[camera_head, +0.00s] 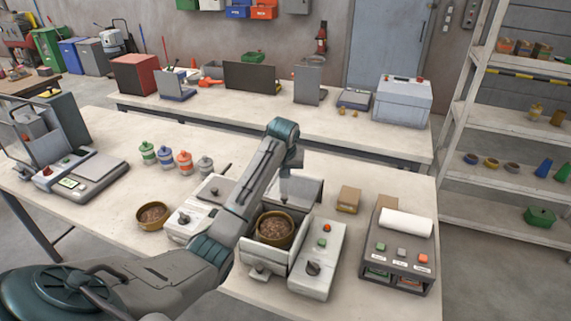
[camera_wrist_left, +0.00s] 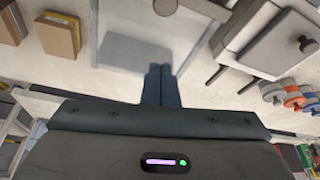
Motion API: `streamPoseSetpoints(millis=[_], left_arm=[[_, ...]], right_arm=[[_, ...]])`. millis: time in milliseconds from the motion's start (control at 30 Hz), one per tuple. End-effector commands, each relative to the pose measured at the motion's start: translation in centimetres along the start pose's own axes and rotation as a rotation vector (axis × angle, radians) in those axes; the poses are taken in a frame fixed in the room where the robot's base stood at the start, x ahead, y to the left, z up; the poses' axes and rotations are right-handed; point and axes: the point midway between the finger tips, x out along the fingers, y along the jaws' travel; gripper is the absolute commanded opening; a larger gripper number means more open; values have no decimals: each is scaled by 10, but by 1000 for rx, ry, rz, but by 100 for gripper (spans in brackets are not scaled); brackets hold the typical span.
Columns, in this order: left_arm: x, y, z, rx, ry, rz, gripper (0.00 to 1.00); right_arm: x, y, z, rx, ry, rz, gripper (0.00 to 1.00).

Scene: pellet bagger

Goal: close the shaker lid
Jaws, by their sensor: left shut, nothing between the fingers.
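The shaker (camera_head: 320,255) stands on the near bench, with a bowl of brown pellets (camera_head: 275,229) inside its open chamber. Its pale lid (camera_head: 306,190) stands raised at the back of the chamber. My left arm reaches over the bench from the left. My left gripper (camera_head: 284,195) points down just in front of the raised lid, above the bowl, and is partly hidden by my wrist. In the left wrist view the fingers (camera_wrist_left: 161,86) are together and empty, in front of a pale panel (camera_wrist_left: 140,48) that appears to be the lid. Whether they touch it I cannot tell. My right gripper is not in view.
Left of the shaker are a boxy machine with a grey lid (camera_head: 213,190), a second pellet bowl (camera_head: 152,216) and several small capped bottles (camera_head: 184,162). A cardboard box (camera_head: 348,200) and a sealer with a white roll (camera_head: 405,223) stand to the right.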

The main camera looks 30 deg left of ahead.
Motion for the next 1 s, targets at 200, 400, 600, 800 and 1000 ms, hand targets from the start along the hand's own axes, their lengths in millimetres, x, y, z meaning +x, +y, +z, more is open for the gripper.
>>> streamPoseSetpoints(millis=[200, 400, 600, 800, 1000], left_arm=[[38, 0, -1, 0, -3, -1, 0], [37, 0, 17, 2, 1, 0, 0], [33, 0, 32, 1, 2, 0, 0], [33, 0, 38, 0, 2, 0, 0], [33, 0, 38, 0, 2, 0, 0]], right_arm=[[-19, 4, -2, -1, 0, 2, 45], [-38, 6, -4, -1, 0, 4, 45], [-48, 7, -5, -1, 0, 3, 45], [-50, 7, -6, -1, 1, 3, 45], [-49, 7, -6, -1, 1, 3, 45]])
